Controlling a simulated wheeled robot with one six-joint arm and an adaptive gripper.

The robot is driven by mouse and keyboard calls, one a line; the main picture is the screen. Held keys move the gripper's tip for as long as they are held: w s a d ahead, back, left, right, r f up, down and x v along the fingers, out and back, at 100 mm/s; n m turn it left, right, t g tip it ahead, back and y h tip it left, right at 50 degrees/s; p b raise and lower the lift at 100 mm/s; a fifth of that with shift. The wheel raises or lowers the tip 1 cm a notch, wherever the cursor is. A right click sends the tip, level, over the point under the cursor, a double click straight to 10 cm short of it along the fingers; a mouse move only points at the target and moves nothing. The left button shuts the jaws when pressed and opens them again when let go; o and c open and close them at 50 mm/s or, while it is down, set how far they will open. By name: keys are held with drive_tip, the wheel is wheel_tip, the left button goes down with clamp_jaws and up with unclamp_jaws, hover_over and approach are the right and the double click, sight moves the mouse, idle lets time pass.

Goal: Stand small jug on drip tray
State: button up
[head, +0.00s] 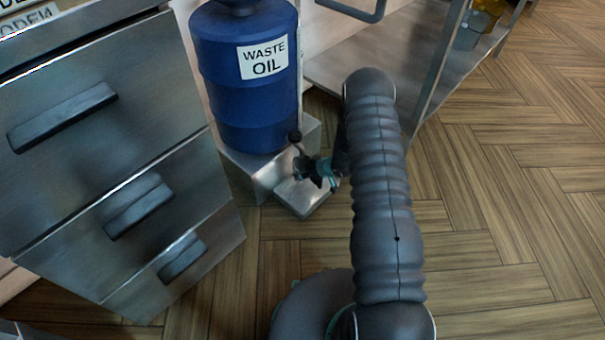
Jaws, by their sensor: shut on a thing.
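The drip tray (302,200) is a small pale metal block with a flat top, low in front of the blue drum. My gripper (309,174) is dark, with teal near its wrist, and reaches in from the right over the tray's back part. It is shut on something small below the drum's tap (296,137). I take this to be the small jug, but I cannot make out its outline. I cannot tell whether it touches the tray or hangs above it.
The blue waste oil drum (243,85) stands on a metal base (252,170) behind the tray. A steel drawer cabinet (100,150) is close on the left. A metal shelf unit (375,55) stands at the back right. The wooden floor (510,220) is clear on the right.

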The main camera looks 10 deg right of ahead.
drive_tip(key=shift+w+a, duration=0.4)
drive_tip(key=shift+w, duration=0.15)
drive_tip(key=shift+f, duration=1.75)
drive_tip(key=shift+f, duration=0.1)
drive_tip(key=o, duration=1.2)
drive_tip(key=shift+o, duration=0.2)
